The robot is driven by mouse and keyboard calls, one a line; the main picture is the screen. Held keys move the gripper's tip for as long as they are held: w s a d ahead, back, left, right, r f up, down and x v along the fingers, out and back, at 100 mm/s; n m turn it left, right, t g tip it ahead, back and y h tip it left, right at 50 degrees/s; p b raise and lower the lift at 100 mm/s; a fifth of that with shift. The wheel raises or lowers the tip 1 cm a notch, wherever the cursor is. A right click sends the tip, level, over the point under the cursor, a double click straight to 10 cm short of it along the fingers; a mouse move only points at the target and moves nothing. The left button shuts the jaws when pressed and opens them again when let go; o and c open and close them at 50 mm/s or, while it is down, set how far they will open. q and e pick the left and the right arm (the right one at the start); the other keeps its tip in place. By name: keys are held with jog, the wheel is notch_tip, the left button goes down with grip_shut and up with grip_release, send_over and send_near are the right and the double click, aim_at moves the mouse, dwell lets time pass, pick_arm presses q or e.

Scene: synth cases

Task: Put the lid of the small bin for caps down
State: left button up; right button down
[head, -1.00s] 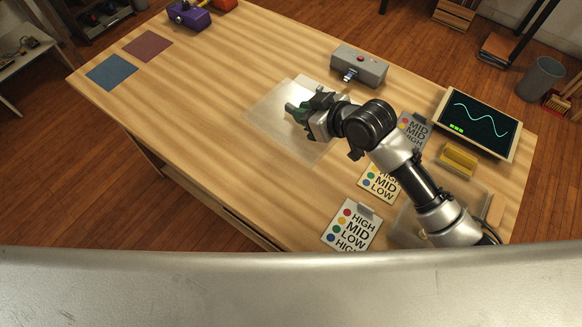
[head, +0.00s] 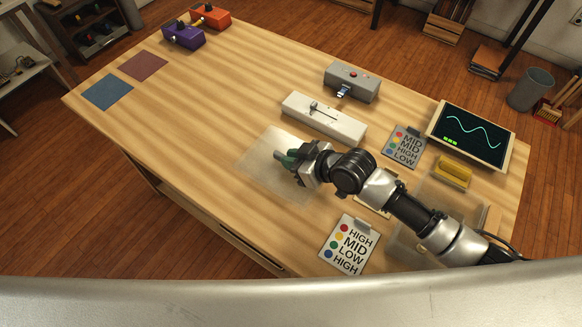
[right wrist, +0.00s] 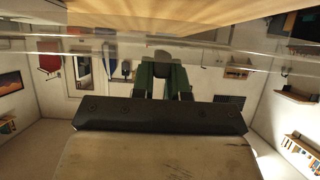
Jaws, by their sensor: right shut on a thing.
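A clear flat panel (head: 262,180), which looks like the lid, hangs above the table left of the middle in the head view. My right gripper (head: 288,158) is at its right part, shut on a small grey knob-like piece that seems to belong to it. In the right wrist view the green fingers (right wrist: 163,78) close around this grey piece (right wrist: 163,60), and the clear edge (right wrist: 225,52) runs across above them. A clear low-walled container (head: 408,240) stands at the right, partly behind my arm; I cannot tell whether it is the caps bin. My left gripper is out of view.
Behind the panel are a white slider box (head: 330,122) and a grey box (head: 352,82). Cards (head: 347,244), a yellow block (head: 453,172) and a screen (head: 471,133) are to the right. The table's left middle is clear.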

jog(key=shift+s+a+f, duration=0.25)
jog(key=shift+s+f, duration=0.05)
jog(key=shift+f, duration=0.25)
notch_tip(320, 180, down, 3)
jog(key=shift+f, duration=0.2)
jog(key=shift+f, duration=0.1)
